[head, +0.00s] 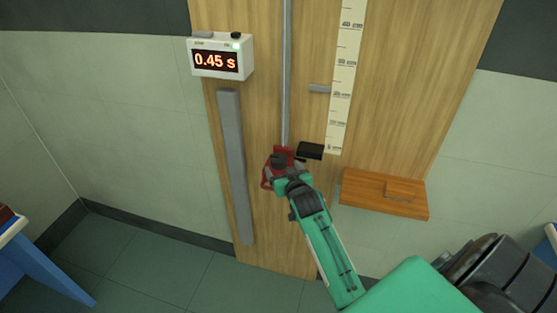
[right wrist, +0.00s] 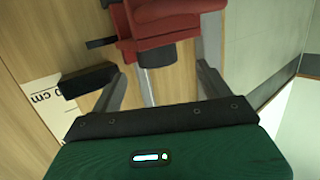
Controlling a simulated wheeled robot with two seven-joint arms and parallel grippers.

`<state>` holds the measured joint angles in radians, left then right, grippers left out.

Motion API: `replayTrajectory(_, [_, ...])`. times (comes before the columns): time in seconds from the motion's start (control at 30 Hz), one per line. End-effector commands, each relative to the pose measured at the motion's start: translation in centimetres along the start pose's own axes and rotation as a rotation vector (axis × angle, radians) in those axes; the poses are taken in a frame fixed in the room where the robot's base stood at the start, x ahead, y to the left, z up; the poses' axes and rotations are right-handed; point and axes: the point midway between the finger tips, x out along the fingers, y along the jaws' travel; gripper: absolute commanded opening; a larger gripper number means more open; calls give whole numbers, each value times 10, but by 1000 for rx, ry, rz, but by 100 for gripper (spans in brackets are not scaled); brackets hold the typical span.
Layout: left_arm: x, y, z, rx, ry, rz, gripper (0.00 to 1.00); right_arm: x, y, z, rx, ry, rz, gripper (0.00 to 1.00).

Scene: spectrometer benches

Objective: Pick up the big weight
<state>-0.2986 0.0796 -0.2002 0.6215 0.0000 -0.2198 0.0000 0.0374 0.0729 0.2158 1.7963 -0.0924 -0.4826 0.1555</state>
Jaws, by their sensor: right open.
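No object can be told for sure as the big weight. A red device with dark parts (head: 283,151) sits at the lower end of the metal rail on the wooden board. It shows large at the top of the right wrist view (right wrist: 160,25), with a dark round knob. My right gripper (head: 283,168) is in front of the device and partly hides it. In the right wrist view its two fingers (right wrist: 160,82) are spread apart, with a pale metal rod showing between them. Whether they touch anything cannot be told. My left gripper is not in view.
A timer (head: 219,60) reads 0.45 s. A grey bar (head: 235,165) runs down the board's left side. A black block (head: 310,151) stands beside the ruler (head: 343,80). A wooden shelf (head: 365,198) with a handle-like part is at right. Blue-legged furniture (head: 45,262) stands at left.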

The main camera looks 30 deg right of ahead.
Motion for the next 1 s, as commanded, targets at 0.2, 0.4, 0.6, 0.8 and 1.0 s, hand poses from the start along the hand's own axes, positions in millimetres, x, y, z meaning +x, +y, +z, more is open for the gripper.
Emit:
replayTrajectory(0.2, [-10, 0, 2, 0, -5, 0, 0, 14, 2, -1, 0, -1, 0, 79])
replayTrajectory(0.4, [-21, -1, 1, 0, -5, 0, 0, 39, 4, 2, -1, -1, 0, 79])
replayTrajectory(0.6, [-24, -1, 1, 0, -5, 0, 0, 52, 4, 4, -1, -1, -1, 79])
replayTrajectory(0.8, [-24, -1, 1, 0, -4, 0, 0, 53, 4, 5, -1, 0, -1, 79])
replayTrajectory(1.0, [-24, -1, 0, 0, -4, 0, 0, 53, 4, 5, -1, 0, -1, 50])
